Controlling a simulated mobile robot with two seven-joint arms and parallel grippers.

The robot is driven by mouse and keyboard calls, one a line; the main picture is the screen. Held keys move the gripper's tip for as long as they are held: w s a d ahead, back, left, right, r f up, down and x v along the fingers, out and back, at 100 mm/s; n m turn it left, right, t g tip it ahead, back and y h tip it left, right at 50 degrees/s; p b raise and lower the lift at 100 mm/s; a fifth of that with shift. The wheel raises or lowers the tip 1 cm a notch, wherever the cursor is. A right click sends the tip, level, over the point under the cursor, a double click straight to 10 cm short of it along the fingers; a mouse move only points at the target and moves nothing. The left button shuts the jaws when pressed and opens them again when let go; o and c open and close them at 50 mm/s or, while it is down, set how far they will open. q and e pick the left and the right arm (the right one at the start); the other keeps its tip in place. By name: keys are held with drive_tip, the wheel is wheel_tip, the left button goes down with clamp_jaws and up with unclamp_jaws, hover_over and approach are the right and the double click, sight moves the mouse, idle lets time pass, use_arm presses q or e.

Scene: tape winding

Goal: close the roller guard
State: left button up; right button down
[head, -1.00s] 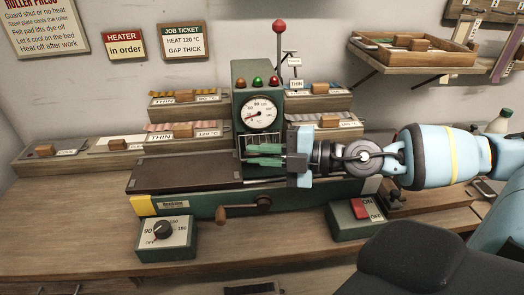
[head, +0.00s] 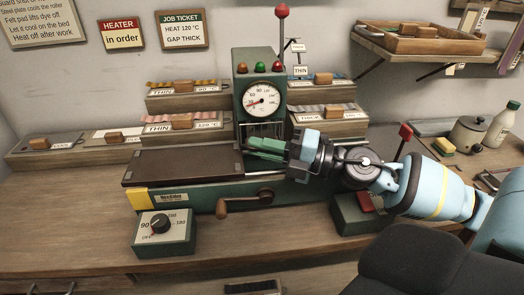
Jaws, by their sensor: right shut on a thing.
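The roller press has a dark green housing (head: 241,62) with a round gauge (head: 262,101) and a dark flat bed (head: 185,165). The roller guard (head: 263,130), a small cage of thin bars, shows below the gauge, at the right end of the bed. My right gripper (head: 258,150) comes in from the right with its green fingers at the guard, and is shut on it. The fingers and wrist hide the guard's lower part and the roller, so its exact angle is hard to tell. My left gripper is not in view.
A crank (head: 238,202) sticks out at the press front. A heater dial box (head: 163,234) stands front left, and a switch box (head: 360,212) front right, partly under my arm. Wooden trays (head: 187,97) flank the housing.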

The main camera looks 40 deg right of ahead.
drive_tip(key=shift+r, duration=0.3)
drive_tip(key=c, duration=1.7)
unclamp_jaws()
drive_tip(key=shift+o, duration=0.9)
drive_tip(key=shift+w+f, duration=0.1)
drive_tip(key=shift+f, duration=0.05)
drive_tip(key=shift+f, duration=0.1)
drive_tip(key=b+v, duration=0.1)
drive_tip(key=v, duration=0.6)
drive_tip(key=shift+s+d, duration=0.2)
drive_tip(key=shift+s, duration=0.15)
